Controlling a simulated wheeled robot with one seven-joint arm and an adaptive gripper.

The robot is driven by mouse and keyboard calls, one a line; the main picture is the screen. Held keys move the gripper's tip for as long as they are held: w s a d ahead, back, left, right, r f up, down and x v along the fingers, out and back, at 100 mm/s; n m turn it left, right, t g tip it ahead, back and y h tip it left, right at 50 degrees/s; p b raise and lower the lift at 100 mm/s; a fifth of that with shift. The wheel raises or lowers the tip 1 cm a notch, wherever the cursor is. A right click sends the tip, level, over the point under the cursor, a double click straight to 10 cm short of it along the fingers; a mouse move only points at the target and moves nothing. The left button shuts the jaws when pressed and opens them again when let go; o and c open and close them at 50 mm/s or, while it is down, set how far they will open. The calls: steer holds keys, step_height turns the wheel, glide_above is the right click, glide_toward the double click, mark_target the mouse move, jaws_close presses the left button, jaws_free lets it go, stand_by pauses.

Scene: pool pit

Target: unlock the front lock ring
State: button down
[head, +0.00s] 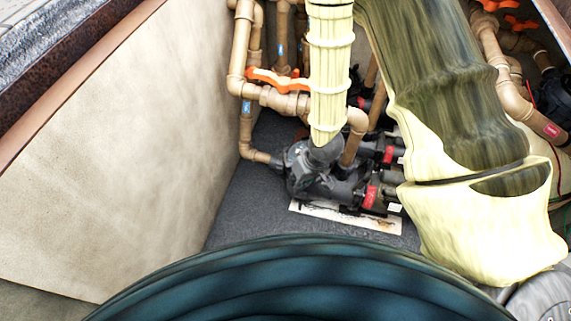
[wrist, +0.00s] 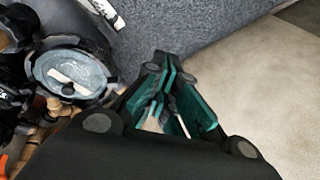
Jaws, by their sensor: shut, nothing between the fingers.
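In the wrist view a round, pale see-through lid with a dark lock ring (wrist: 70,75) around it sits on a pump at the left. I cannot tell whether this is the front ring. My gripper (wrist: 158,66), black with teal pads, is shut and empty. Its fingers appear to the right of the ring, with the carpet behind them; no contact shows. In the head view my cream-sleeved arm reaches down over the pumps (head: 345,190). There the arm's grey end blends with the dark pump, and I cannot make out the ring or the fingers.
Tan pipes (head: 240,60) with an orange valve handle (head: 275,82) rise close behind and left of the pumps. A beige wall (head: 120,150) stands at the left. Grey carpet (head: 232,215) is bare between wall and pumps. More pipes (head: 500,70) stand at the right.

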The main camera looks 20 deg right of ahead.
steer(key=w+f+n+b, duration=0.1)
steer(key=w+f+b, duration=0.2)
steer(key=w+b, duration=0.5)
steer(key=n+t+h+b, duration=0.2)
steer(key=b, duration=0.7)
glide_toward(285, 156)
steer(key=f+b, duration=0.1)
steer(key=b, duration=0.1)
steer(key=a+f+b, duration=0.1)
steer(key=f+b, duration=0.2)
steer(key=b, duration=0.1)
steer(key=shift+w+a+f+b, duration=0.1)
steer(key=shift+a+f+b, duration=0.2)
steer(key=shift+a+b, duration=0.1)
